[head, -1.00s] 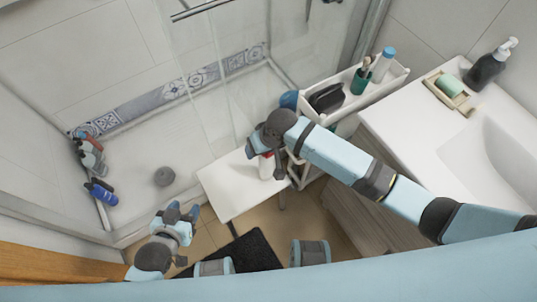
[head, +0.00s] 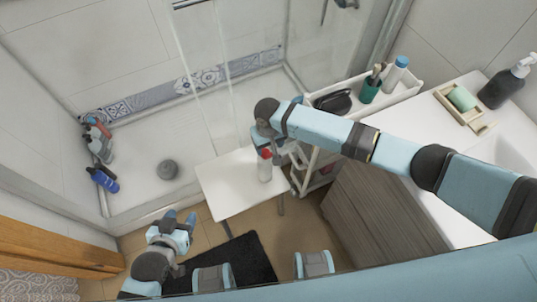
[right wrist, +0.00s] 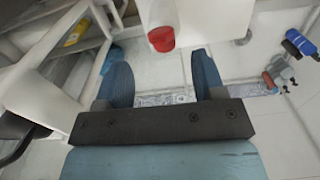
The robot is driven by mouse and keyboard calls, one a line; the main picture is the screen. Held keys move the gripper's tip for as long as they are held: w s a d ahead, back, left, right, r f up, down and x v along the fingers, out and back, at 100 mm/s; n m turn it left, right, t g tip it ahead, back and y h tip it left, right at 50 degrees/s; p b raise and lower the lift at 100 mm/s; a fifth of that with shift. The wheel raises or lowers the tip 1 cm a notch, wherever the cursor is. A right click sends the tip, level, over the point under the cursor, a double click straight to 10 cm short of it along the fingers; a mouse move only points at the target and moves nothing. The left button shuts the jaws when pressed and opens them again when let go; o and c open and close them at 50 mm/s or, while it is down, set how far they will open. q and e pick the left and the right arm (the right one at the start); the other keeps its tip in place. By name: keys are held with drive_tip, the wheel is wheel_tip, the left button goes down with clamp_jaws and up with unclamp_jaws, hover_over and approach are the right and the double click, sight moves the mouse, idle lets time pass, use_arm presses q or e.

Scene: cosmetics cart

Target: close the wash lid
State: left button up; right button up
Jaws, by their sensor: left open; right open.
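The wash, a white bottle (head: 265,171) with a red lid (head: 265,153), stands upright on a white bench (head: 225,192). In the right wrist view the red lid (right wrist: 161,39) and part of the white bottle (right wrist: 157,12) show just beyond my fingers. I cannot tell whether the lid is open or shut. My right gripper (right wrist: 163,78) is open and empty, and the lid lies ahead of the gap between its fingers, apart from them. In the head view it is beside the bottle, partly hidden by its own arm. My left gripper (head: 178,220) is open and empty, low at the left.
A white cart (head: 401,90) with a green cup (head: 369,89) and a blue-capped bottle (head: 395,73) stands right behind my right arm. A yellow item (right wrist: 77,32) is on its shelf. The sink counter (head: 440,115) is at the right. Several bottles (head: 102,180) stand by the shower's left edge.

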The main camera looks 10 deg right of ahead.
sight(269, 155)
wheel_tip(269, 155, down, 7)
drive_tip(key=shift+r+b, duration=0.1)
drive_tip(key=shift+b, duration=0.2)
drive_tip(key=c, duration=0.9)
